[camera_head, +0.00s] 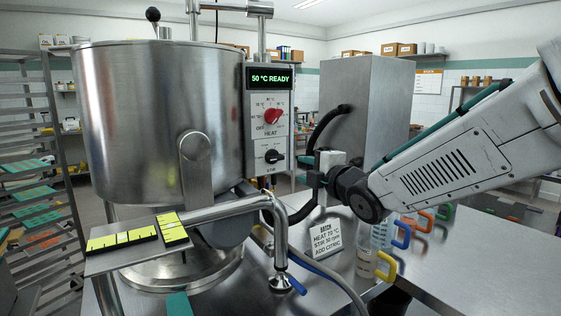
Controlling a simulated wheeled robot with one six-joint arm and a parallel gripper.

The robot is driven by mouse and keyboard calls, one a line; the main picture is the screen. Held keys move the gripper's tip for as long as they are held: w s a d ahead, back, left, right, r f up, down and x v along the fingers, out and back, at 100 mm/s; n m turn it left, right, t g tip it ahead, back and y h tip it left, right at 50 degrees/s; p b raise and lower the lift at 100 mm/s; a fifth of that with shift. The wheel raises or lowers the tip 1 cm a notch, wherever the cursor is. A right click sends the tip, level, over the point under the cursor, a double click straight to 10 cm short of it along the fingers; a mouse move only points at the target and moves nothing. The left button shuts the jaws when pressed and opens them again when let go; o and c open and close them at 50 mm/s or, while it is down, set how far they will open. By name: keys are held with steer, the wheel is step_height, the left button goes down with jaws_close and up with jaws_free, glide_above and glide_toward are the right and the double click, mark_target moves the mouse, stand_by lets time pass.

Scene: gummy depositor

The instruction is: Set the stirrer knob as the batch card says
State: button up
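The black stirrer knob (272,156), labelled STIR, sits low on the kettle's control panel (283,140). Its white mark seems to point to the right, but its setting is too small to read. The red HEAT knob (272,115) is above it, and the display (270,77) reads "50 °C READY". The batch card (327,240) stands on the bench and reads HEAT 70 °C, STIR 30 rpm, ADD CITRIC. My gripper (315,178) is right of the panel, slightly lower than the stirrer knob and apart from it in the picture. Its finger opening cannot be made out.
The big steel kettle (150,125) fills the left. A black hose (325,125) runs beside my gripper. Jugs with coloured handles (386,265) stand right of the card.

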mark_target(278, 159)
steer(key=shift+n+y, duration=0.6)
steer(key=shift+n, duration=0.1)
steer(key=x, duration=0.6)
steer(key=a+x, duration=0.1)
steer(key=x, duration=0.2)
steer(key=shift+s+a+r, duration=0.15)
steer(key=shift+s+r, duration=0.2)
steer(key=shift+s, duration=0.05)
jaws_close()
